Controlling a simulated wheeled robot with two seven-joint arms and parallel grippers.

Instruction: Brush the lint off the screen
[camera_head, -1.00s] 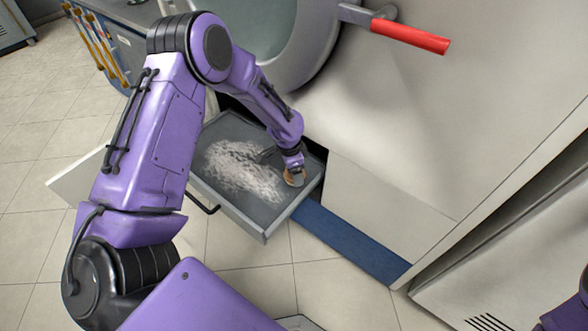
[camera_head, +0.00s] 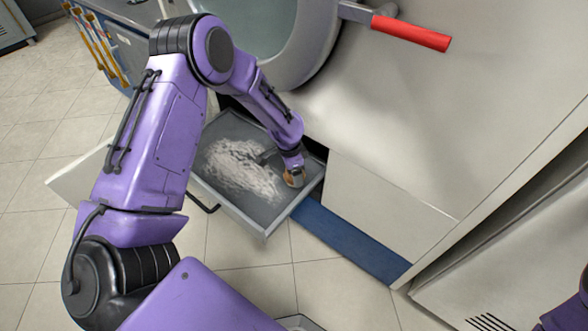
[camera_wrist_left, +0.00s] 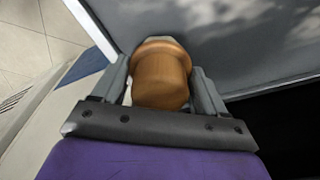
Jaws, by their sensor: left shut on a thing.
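The screen (camera_head: 225,197) is a flat grey panel in a pulled-out, shallow drawer below the round machine door. A patch of pale, fluffy lint (camera_head: 236,163) covers its left and middle parts. My left gripper (camera_head: 293,174) is over the right end of the drawer, shut on the brush (camera_head: 296,181). In the left wrist view, the brush's round wooden handle (camera_wrist_left: 160,80) sits between the two fingers. Its bristles are hidden, so I cannot tell whether they touch the screen. My right gripper is out of view.
The machine's front panel (camera_head: 400,130) rises behind the drawer, with a red handle (camera_head: 412,33) higher up. A blue strip (camera_head: 345,240) runs along its foot. An open flap (camera_head: 82,178) stands left of the drawer.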

